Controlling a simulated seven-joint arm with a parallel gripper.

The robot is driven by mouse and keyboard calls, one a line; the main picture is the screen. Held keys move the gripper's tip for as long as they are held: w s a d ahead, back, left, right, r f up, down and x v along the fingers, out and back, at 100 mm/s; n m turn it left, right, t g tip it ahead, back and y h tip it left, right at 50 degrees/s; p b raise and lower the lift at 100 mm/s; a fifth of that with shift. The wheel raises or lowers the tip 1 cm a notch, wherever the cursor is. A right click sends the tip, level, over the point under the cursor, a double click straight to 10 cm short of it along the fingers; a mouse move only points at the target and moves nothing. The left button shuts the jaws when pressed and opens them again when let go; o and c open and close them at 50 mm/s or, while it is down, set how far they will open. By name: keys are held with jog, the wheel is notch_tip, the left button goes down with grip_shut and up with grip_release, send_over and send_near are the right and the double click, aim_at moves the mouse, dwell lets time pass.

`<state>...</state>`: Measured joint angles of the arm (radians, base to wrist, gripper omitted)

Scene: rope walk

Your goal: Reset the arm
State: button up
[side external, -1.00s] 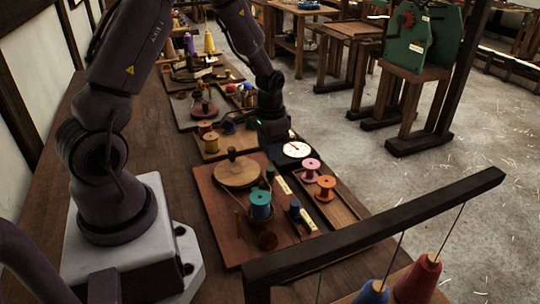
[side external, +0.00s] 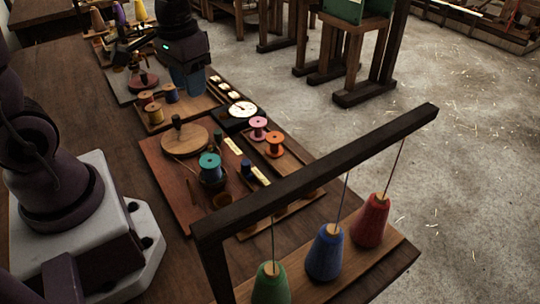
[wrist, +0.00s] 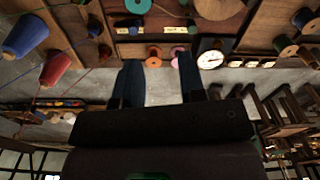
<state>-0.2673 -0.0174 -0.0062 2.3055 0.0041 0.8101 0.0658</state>
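My gripper (side external: 188,85) hangs fingers-down in the side view, over the far part of the workbench, beyond the white dial (side external: 240,110). In the wrist view my gripper (wrist: 158,62) has its two dark fingers spread well apart, with nothing held between them. An orange spool (wrist: 153,57) and a pink spool (wrist: 177,56) show beyond the gap between the fingers. In the side view the pink spool (side external: 258,128) and orange spool (side external: 274,144) stand in a tray apart from the gripper.
A teal spool (side external: 210,168) and a round wooden disc (side external: 185,139) sit on the reddish board (side external: 160,178). A dark beam (side external: 330,172) crosses above green, blue (side external: 325,253) and red (side external: 370,220) cones at the front. Wooden stools stand behind on open floor.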

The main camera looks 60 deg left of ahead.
jog(key=s+d+r+m+t, duration=0.2)
jog(key=s+d+r+t, duration=0.3)
jog(key=r, duration=0.5)
jog(key=shift+s+d+r, duration=0.4)
jog(key=shift+s+d, duration=0.5)
jog(key=shift+d, duration=0.15)
dwell(0.6)
